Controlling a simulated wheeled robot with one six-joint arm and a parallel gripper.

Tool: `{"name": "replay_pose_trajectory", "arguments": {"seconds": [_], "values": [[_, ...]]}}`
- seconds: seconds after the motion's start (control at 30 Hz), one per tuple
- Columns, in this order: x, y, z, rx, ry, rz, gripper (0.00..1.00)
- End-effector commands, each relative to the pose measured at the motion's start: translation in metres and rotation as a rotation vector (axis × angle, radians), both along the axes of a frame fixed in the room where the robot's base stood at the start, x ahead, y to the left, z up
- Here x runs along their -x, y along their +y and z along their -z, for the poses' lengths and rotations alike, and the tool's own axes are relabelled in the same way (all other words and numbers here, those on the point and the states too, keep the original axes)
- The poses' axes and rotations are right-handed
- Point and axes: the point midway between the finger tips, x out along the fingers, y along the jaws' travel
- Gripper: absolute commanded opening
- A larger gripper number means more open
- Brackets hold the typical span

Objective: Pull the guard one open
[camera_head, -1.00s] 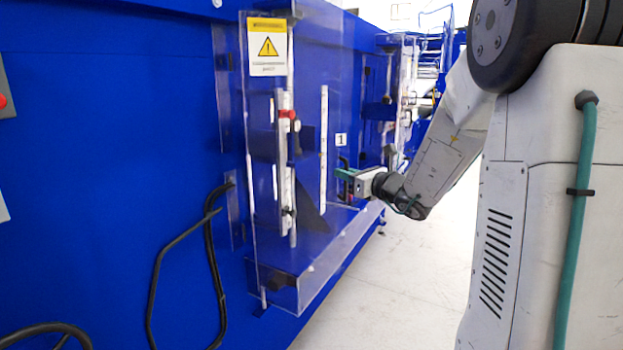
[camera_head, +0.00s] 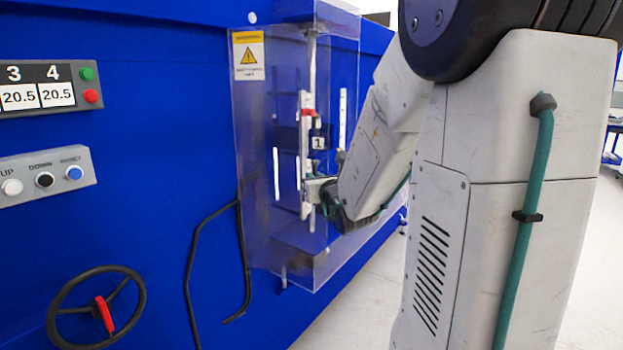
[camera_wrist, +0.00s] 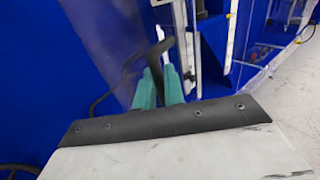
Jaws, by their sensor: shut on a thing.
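The clear guard one (camera_head: 262,235) stands on the blue machine, with a warning sign at its top left. A small label "1" (camera_head: 318,142) shows near its middle. I cannot tell how far the guard stands open. My gripper (camera_head: 318,184) is at the guard, just below the label, partly hidden by my arm. In the wrist view my green gripper fingers (camera_wrist: 160,86) are shut on a dark curved handle (camera_wrist: 157,52). A clear panel (camera_wrist: 105,40) shows left of the handle.
A panel with readouts 3 and 4 (camera_head: 45,90), a button box (camera_head: 45,180) and a black handwheel (camera_head: 97,305) with a red grip are at the left. A black cable (camera_head: 192,270) hangs beside the guard. Pale floor (camera_head: 365,310) is free at the right.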

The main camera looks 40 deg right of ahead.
Motion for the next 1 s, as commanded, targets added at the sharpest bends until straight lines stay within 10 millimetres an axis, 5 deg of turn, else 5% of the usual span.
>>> {"name": "replay_pose_trajectory", "arguments": {"seconds": [0.43,0.5,1.0], "values": [[-0.0003,-0.0006,-0.0011,0.002,-0.001,0.011,0.0],[-0.0005,-0.0004,-0.0012,0.002,-0.001,0.01,0.25],[0.0043,0.0013,-0.0013,0.001,-0.002,0.012,0.25]]}}
